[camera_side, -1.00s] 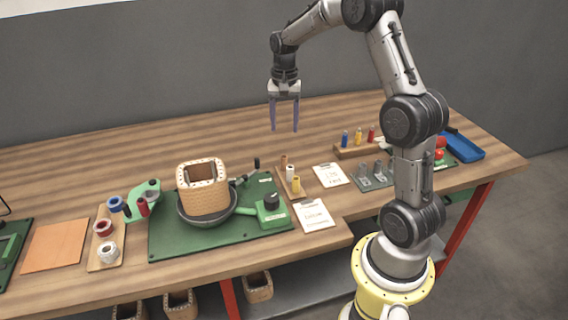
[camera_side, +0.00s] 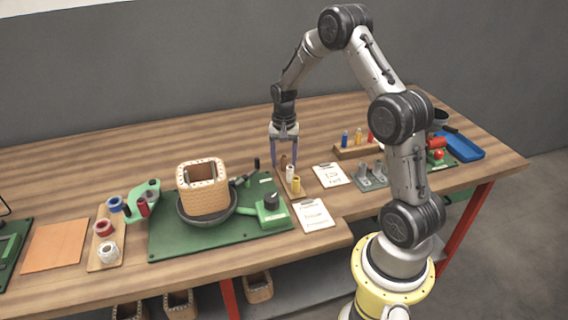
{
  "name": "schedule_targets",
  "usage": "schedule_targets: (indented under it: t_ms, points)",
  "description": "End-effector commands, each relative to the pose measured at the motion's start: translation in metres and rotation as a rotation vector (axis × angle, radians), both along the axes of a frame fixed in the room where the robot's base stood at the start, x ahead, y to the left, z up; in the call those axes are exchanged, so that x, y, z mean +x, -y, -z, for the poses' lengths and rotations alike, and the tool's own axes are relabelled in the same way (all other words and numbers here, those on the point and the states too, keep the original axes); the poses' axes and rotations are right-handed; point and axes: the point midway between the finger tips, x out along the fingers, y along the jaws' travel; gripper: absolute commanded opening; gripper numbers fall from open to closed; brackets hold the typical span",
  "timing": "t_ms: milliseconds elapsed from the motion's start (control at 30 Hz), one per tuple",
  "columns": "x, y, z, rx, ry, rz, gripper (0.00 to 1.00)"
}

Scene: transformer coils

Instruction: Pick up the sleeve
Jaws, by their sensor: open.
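Three small upright cylinders, likely the sleeves, stand in a row on a narrow wooden holder (camera_side: 298,190). They are a brown one (camera_side: 283,161), a white one (camera_side: 290,173) and a yellow one (camera_side: 296,185). I cannot tell from looks alone which one is the sleeve. My gripper (camera_side: 284,164) points straight down at the back end of this row. Its two purple fingers are apart, one on each side of the brown cylinder as seen from here. I cannot tell whether they touch it.
A tan wound coil (camera_side: 204,190) sits in a dark dish on a green board (camera_side: 175,245) to the left. A wooden rack (camera_side: 356,151) with coloured pegs stands farther right. The table behind is clear.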

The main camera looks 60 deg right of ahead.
Motion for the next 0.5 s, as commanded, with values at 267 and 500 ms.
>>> schedule_targets:
  t_ms: [267, 500]
  points:
    - [0.0001, 0.0001, 0.0023, -0.001, 0.001, 0.0, 0.6]
    - [0.0002, 0.0001, 0.002, -0.001, 0.001, 0.0, 0.17]
